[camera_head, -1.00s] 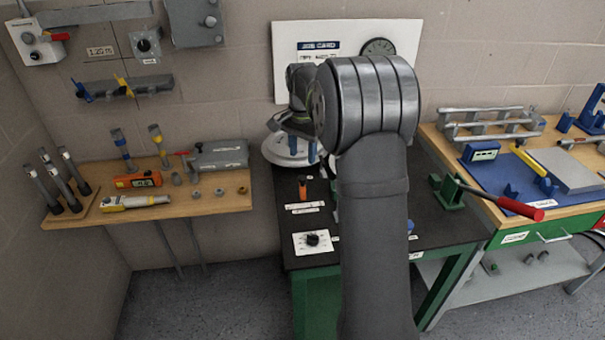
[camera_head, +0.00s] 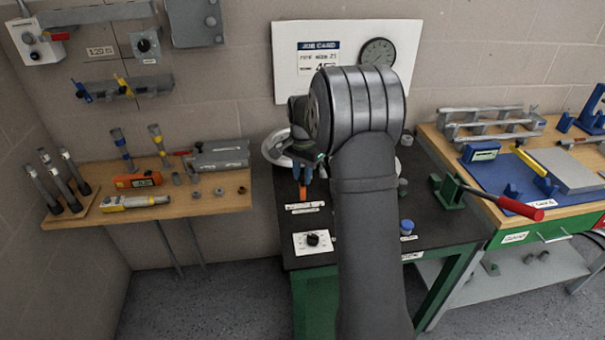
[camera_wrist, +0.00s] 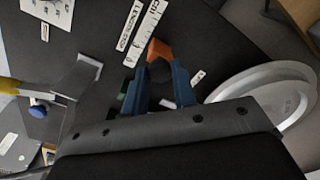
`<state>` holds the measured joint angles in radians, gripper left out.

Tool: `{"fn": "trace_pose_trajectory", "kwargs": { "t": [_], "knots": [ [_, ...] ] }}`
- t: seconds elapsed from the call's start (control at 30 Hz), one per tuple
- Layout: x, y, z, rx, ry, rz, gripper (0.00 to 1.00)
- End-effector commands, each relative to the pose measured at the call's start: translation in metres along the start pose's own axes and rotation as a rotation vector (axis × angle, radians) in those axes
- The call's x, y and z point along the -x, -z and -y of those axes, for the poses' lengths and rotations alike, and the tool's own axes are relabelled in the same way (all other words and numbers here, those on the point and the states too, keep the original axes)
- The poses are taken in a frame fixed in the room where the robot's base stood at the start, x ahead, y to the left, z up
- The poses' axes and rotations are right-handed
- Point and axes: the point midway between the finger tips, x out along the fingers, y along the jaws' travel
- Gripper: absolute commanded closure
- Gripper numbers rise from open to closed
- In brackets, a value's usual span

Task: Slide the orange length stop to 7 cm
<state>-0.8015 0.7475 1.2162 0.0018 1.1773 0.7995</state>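The orange length stop (camera_head: 303,192) stands on the black bench top, behind a white label strip. In the wrist view the stop (camera_wrist: 159,50) shows just beyond and between the blue fingertips. My gripper (camera_head: 302,173) is directly above it, pointing down, and its fingers (camera_wrist: 160,75) are spread with a visible gap. I cannot tell whether either finger touches the stop. A white scale strip marked "cm" (camera_wrist: 143,32) runs away from the stop in the wrist view, beside a "LENGTH STOP" label (camera_wrist: 128,25). The stop's exact reading is too small to tell.
A white plate with a black knob (camera_head: 312,240) is at the bench front. A round pale dish (camera_wrist: 262,88) lies close to my gripper. A blue-capped item (camera_head: 407,227) and a green vise with a red handle (camera_head: 450,190) are to the right.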

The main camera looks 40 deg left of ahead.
Motion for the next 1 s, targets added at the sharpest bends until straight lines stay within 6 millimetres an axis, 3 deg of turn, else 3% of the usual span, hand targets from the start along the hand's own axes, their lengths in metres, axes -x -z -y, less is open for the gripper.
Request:
{"fn": "trace_pose_trajectory", "kwargs": {
  "t": [0.07,0.63,0.67,0.77,1.0],
  "knots": [
    [0.0,0.0,0.0,0.0,0.001,-0.001,1.0],
    [0.0,-0.013,0.014,-0.001,-0.001,-0.002,1.0],
    [0.0,-0.013,0.014,-0.001,-0.001,-0.002,0.74],
    [0.0,-0.013,0.014,-0.001,-0.001,-0.002,0.54],
    [0.0,-0.014,0.014,-0.001,-0.001,-0.001,0.53]
  ]
}}
